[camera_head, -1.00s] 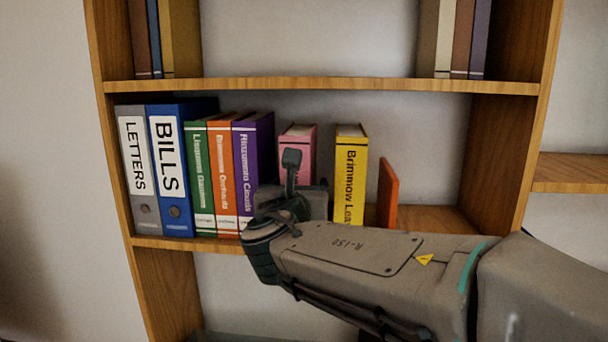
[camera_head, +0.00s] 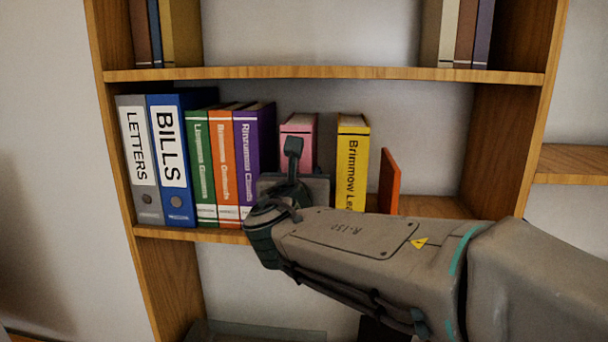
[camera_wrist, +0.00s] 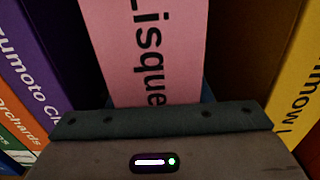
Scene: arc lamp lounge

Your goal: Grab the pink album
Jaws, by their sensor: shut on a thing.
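The pink album (camera_head: 301,130) stands upright on the middle shelf, between a purple book and a yellow book, with gaps on both sides. My gripper (camera_head: 292,180) is in front of it and covers its lower part in the head view. In the wrist view the pink spine (camera_wrist: 148,50) with dark lettering fills the middle, right beyond the gripper's edge (camera_wrist: 160,118). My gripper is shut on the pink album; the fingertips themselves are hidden.
The purple book (camera_head: 255,140) is close on the left, beside orange (camera_head: 222,150) and green (camera_head: 200,150) books and two binders. The yellow book (camera_head: 350,165) is close on the right, then an orange bookend (camera_head: 390,180). The upper shelf board (camera_head: 330,73) runs above.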

